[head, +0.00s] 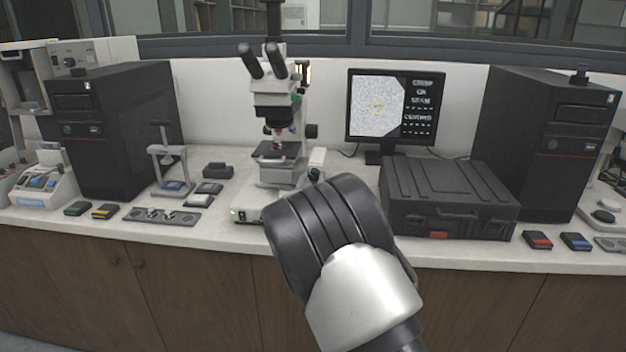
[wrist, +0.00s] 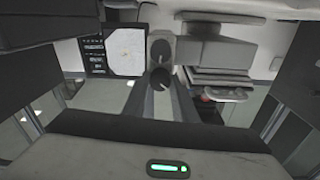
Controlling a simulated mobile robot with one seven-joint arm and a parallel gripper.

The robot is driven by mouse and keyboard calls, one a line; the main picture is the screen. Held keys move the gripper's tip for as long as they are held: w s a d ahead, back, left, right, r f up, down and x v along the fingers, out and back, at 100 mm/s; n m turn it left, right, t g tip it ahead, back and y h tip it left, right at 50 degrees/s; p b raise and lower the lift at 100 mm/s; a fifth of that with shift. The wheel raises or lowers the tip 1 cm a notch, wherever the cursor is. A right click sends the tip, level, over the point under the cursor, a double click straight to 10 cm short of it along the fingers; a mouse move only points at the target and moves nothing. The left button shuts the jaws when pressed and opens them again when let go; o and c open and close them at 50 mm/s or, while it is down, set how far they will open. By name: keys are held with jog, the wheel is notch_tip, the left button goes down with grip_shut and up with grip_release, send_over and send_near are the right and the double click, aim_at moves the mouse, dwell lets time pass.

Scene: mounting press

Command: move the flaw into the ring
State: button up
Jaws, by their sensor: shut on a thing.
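I cannot make out the flaw apart from the ring. The monitor also shows in the wrist view (wrist: 110,52), where any mark is faint. The microscope (head: 275,105) stands left of the monitor. In the head view my arm hides my gripper. In the wrist view my gripper (wrist: 160,88) is shut on a dark round knob (wrist: 160,77); a second round knob (wrist: 160,48) lies just beyond it.
A black case (head: 450,195) lies right of my arm, with a dark computer tower (head: 545,140) behind it. Another tower (head: 115,125), a small stand (head: 168,155) and a grey plate (head: 160,215) are at left. Red (head: 537,240) and blue (head: 576,241) blocks lie near the front edge.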

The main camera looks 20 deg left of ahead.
dwell(0.3)
jog(key=o, duration=0.8)
jog(key=shift+c, duration=0.2)
jog(key=v, duration=1.7)
jog(key=shift+s+p, duration=0.3)
jog(key=shift+p, duration=0.15)
